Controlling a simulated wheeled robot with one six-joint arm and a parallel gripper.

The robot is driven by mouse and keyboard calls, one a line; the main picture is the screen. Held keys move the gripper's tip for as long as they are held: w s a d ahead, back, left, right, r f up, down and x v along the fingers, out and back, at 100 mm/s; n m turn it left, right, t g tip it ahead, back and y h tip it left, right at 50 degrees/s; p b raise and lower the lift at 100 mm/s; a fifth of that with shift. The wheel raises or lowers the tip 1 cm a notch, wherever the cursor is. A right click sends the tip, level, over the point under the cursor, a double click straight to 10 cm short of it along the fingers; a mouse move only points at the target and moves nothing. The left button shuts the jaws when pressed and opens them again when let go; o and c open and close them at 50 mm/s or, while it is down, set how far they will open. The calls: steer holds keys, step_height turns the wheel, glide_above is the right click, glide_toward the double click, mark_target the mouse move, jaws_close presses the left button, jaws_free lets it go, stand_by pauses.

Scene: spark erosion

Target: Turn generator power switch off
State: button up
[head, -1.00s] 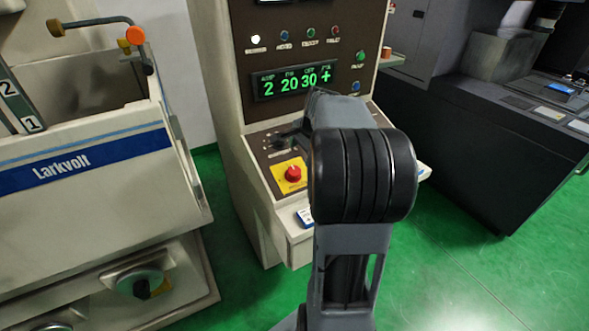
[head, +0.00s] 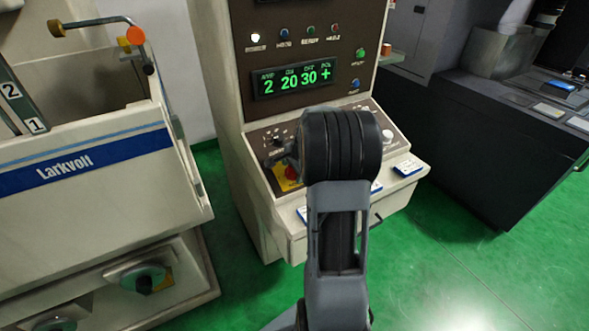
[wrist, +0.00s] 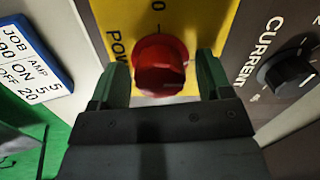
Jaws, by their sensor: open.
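The generator (head: 220,110) is a beige cabinet with a dark panel, its green display (head: 294,80) lit. Its red power switch (wrist: 162,62) sits on a yellow plate (wrist: 198,20) marked "POW…" and "0" in the wrist view. In the head view the red switch (head: 291,172) is partly covered by my arm. My gripper (wrist: 161,80) is open, with one finger on each side of the red knob. I cannot tell whether the fingers touch it. The part of the plate below the knob is hidden.
A black CURRENT knob (wrist: 288,72) is right of the plate in the wrist view. A blue-edged job card (wrist: 28,62) is on the left. A Larkvolt machine (head: 90,165) stands left of the generator, and a dark machine (head: 480,140) stands right. Green floor (head: 440,270) shows between them.

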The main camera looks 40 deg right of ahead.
steer(key=c, duration=0.9)
steer(key=shift+n+b, duration=0.3)
steer(key=n+b, duration=0.2)
steer(key=n, duration=0.1)
steer(key=shift+f, duration=0.2)
steer(key=n+b, duration=0.3)
steer(key=n, duration=0.2)
steer(key=shift+a+g, duration=0.1)
steer(key=shift+g, duration=0.2)
steer(key=n+b, duration=0.2)
steer(key=n, duration=0.2)
steer(key=shift+n, duration=0.4)
steer(key=shift+n+h+b, duration=0.4)
steer(key=shift+n+b, duration=0.65)
steer(key=shift+n, duration=1.05)
